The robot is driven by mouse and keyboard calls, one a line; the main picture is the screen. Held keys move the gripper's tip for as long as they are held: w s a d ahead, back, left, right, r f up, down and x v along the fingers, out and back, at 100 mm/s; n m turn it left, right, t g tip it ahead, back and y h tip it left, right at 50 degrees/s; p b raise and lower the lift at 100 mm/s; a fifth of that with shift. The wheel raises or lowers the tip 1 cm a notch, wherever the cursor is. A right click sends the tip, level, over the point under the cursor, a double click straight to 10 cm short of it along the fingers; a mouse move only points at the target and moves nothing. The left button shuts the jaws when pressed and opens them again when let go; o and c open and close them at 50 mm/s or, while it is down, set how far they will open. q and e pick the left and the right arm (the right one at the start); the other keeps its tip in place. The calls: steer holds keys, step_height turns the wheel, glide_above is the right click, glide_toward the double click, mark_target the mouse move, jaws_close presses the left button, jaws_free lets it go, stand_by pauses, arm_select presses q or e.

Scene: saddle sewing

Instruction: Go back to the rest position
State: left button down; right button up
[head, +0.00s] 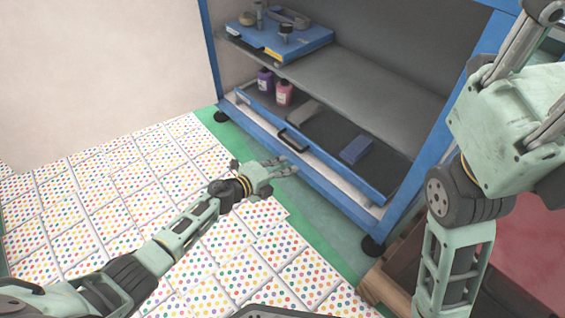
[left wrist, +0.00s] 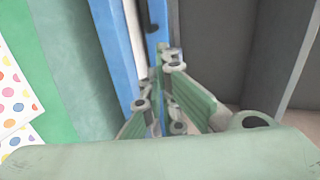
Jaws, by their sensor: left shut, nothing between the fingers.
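My left gripper (head: 284,167) reaches in from the left in the head view, low in front of the blue shelf unit. It is shut and holds nothing. In the left wrist view its fingers (left wrist: 165,100) are together, with the unit's blue frame behind them. The black handle (head: 291,140) of the unit's low drawer is just beyond the gripper, and they look apart. My right arm rises at the right of the head view; I cannot make out its gripper there.
The open drawer (head: 322,170) holds a purple bottle (head: 265,80), a pink bottle (head: 284,93) and a blue block (head: 356,149). A blue case (head: 300,43) with tools sits on the shelf above (head: 385,97). The dotted tile floor (head: 110,190) at the left is clear.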

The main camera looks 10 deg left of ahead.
arm_select(q)
steer(key=shift+s+a+r, duration=0.15)
steer(key=shift+s+a, duration=0.1)
steer(key=shift+s, duration=0.1)
